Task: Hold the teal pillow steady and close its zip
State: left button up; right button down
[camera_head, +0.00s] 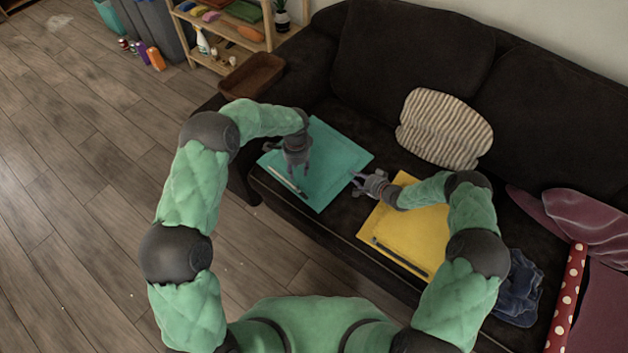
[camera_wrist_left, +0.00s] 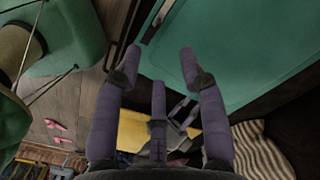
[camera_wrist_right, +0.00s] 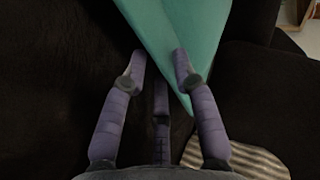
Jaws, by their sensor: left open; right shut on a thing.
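The teal pillow (camera_head: 340,155) lies flat on the dark sofa seat, with its zip (camera_head: 283,178) along the front-left edge. My left gripper (camera_head: 297,172) is open above the pillow, close to the zip. In the left wrist view, the pillow (camera_wrist_left: 235,45) and a dark part of the zip (camera_wrist_left: 157,22) show beyond the open fingers (camera_wrist_left: 160,62). My right gripper (camera_head: 357,184) is shut on the pillow's right edge, near a corner. In the right wrist view, the pillow (camera_wrist_right: 180,35) reaches between and behind the fingertips (camera_wrist_right: 160,62). The zip's pull is too small to make out.
A yellow pillow (camera_head: 415,228) with a dark zip lies right of the teal one. A striped cushion (camera_head: 445,128) leans behind. Dark blue cloth (camera_head: 518,288) and a red dotted roll (camera_head: 567,300) lie at the right.

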aim_at(297, 186)
pick_arm(q)
jog(key=w+d+r+n+g+y, duration=0.1)
jog(key=w+d+n+g+y, duration=0.2)
jog(key=n, duration=0.3)
jog(key=x, duration=1.1)
jog(key=shift+f, duration=0.35)
jog(key=shift+s+a, duration=0.1)
grip_shut()
